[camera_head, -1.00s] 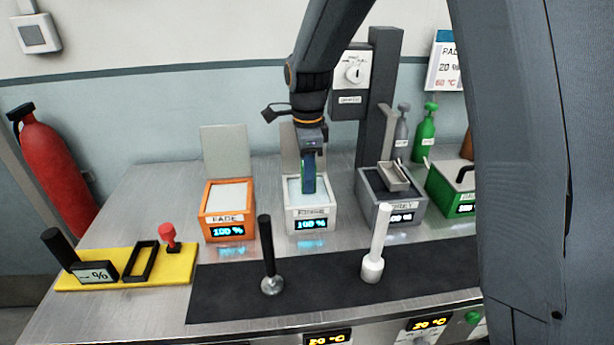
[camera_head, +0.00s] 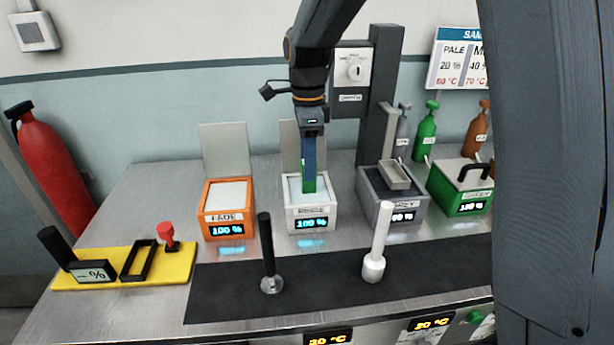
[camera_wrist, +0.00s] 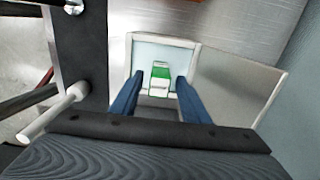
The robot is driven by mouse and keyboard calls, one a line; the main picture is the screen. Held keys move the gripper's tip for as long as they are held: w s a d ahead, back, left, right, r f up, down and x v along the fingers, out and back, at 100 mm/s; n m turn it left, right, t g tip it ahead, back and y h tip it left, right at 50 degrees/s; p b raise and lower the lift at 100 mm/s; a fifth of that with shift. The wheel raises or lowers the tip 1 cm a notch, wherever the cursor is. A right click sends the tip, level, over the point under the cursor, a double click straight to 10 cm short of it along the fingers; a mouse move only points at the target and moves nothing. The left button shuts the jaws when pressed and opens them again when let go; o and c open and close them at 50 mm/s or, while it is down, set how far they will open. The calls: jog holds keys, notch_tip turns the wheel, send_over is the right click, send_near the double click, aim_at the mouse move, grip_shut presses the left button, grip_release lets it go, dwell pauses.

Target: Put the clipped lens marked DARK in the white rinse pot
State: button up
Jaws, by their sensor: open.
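The white rinse pot (camera_head: 311,212) stands between the orange and grey pots with its lid up, and reads 100 %. It also shows in the wrist view (camera_wrist: 197,50). A green-and-white clip (camera_wrist: 159,78) stands in it between my fingers; in the head view its green part (camera_head: 308,182) shows beside the finger. No DARK marking is readable, and any lens under the clip is hidden. My gripper (camera_head: 309,188) points down over the pot. In the wrist view my gripper (camera_wrist: 160,88) is open, its blue fingers apart on either side of the clip with gaps.
The orange FADE pot (camera_head: 226,222) is close on the left, its lid up. The grey pot (camera_head: 391,205) with a small tray and the green pot (camera_head: 461,195) are on the right. Two upright handles, black (camera_head: 267,250) and white (camera_head: 378,245), stand on the dark mat (camera_head: 325,290) in front.

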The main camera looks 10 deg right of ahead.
notch_tip(320, 180, up, 8)
jog(key=shift+b, duration=0.7)
